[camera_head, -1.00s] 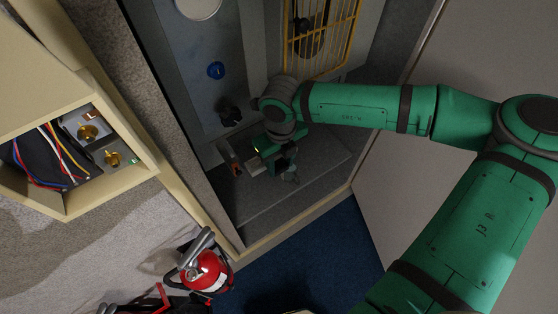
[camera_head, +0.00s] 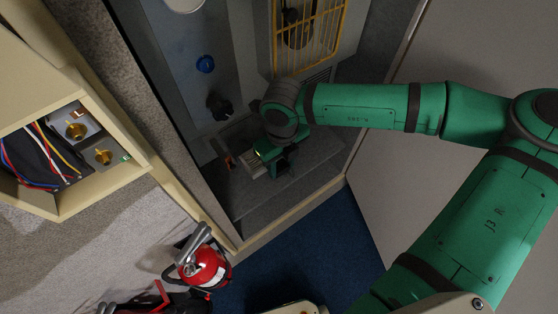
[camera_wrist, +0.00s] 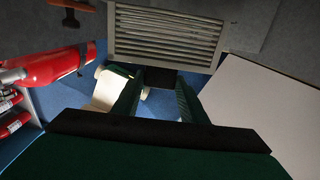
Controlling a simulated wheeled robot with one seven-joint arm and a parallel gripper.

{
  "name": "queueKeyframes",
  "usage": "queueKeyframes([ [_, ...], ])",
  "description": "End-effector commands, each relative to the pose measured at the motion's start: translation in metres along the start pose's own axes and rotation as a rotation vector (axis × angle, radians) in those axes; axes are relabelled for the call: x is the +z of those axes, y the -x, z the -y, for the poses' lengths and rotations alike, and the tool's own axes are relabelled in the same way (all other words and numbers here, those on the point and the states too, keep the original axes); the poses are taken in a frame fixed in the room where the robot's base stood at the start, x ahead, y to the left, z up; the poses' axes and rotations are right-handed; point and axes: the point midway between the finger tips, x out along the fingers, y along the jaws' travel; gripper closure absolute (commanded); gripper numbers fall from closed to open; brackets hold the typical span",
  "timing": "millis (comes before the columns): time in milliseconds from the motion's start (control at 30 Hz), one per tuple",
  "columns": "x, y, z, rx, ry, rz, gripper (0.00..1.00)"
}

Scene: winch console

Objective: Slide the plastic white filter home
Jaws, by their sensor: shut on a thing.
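The white filter (camera_wrist: 165,38) is a pale slatted panel. It fills the upper middle of the wrist view, with a dark tab (camera_wrist: 160,79) at its near edge. My gripper (camera_wrist: 160,84) is shut on this tab, one green finger on each side. In the head view the filter (camera_head: 256,164) is a small pale piece just left of my gripper (camera_head: 276,158), low inside the grey cabinet (camera_head: 285,196). Its slot is not clearly visible, and I cannot tell whether the filter touches the cabinet.
A blue knob (camera_head: 205,64) and a black knob (camera_head: 219,106) sit on the panel above. A yellow grille (camera_head: 325,40) is at the upper right. A red fire extinguisher (camera_head: 207,268) stands outside the cabinet. An open box with wires (camera_head: 40,160) is at left.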

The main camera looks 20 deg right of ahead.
Motion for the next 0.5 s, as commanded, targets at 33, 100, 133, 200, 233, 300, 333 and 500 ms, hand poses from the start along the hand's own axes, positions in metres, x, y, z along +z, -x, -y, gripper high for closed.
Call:
queueKeyframes([
  [33,-0.002,0.0,0.0,0.0,0.0,0.0,0.85],
  [100,-0.004,0.0,0.0,0.0,0.0,0.0,0.85],
  [133,-0.005,0.0,0.0,0.0,0.0,0.0,0.85],
  [200,-0.008,0.0,0.0,0.0,0.0,0.0,0.85],
  [233,-0.009,0.0,0.0,0.0,0.0,0.0,0.85],
  [300,-0.011,0.0,0.0,0.0,0.0,0.001,0.85],
  [333,-0.012,0.0,0.0,0.0,0.0,0.001,0.85],
  [500,-0.018,0.0,0.0,0.0,0.0,0.001,0.85],
])
